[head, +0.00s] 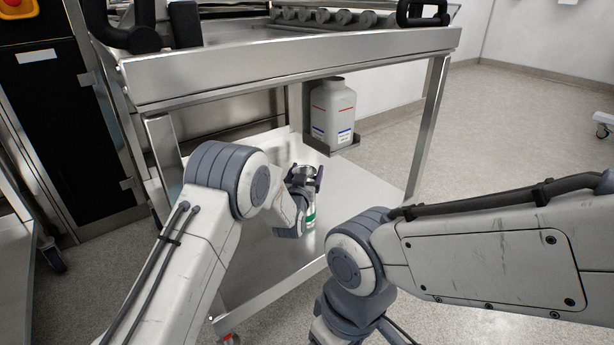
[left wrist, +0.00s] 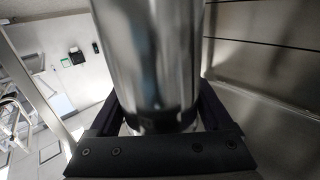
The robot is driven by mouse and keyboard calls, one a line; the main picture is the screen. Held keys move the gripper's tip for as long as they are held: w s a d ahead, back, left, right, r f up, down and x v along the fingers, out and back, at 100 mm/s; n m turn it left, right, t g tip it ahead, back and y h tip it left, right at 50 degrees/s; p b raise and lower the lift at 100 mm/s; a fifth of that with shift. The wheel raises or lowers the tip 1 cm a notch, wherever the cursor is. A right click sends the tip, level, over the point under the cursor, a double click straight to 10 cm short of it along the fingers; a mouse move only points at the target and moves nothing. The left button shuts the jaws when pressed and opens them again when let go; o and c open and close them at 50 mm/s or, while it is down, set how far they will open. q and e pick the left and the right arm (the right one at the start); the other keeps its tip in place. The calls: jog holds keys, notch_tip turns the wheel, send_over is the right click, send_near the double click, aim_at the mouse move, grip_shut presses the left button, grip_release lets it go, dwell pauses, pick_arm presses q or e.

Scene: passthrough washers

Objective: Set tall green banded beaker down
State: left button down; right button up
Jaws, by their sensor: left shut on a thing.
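The tall green banded beaker (head: 310,216) is clear and shiny, with a green band low on its side. It is upright, or nearly so, over the lower shelf (head: 355,197) of the steel cart. I cannot tell whether its base touches the shelf. My left gripper (head: 305,178) is shut on the beaker near its top. In the left wrist view the beaker (left wrist: 150,60) fills the middle between the dark fingers. My left forearm and wrist hide part of the shelf and the beaker's left side. My right arm comes in from the right, and its gripper is out of view.
The cart's upper deck (head: 290,65) hangs over the shelf, with a leg (head: 428,125) at the right. A grey bottle (head: 333,112) with red and blue marks sits in a bracket (head: 345,146) under the deck. The shelf is bare to the right of the beaker.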

pick_arm(q)
jog(key=shift+r, duration=0.1)
jog(key=shift+f, duration=0.2)
grip_release()
jog(key=shift+r, duration=0.15)
jog(key=shift+s+a, duration=0.1)
jog(key=shift+s, duration=0.2)
jog(key=p+v, duration=0.1)
jog(key=v, duration=1)
jog(key=shift+s+p, duration=0.3)
jog(key=shift+p, duration=0.1)
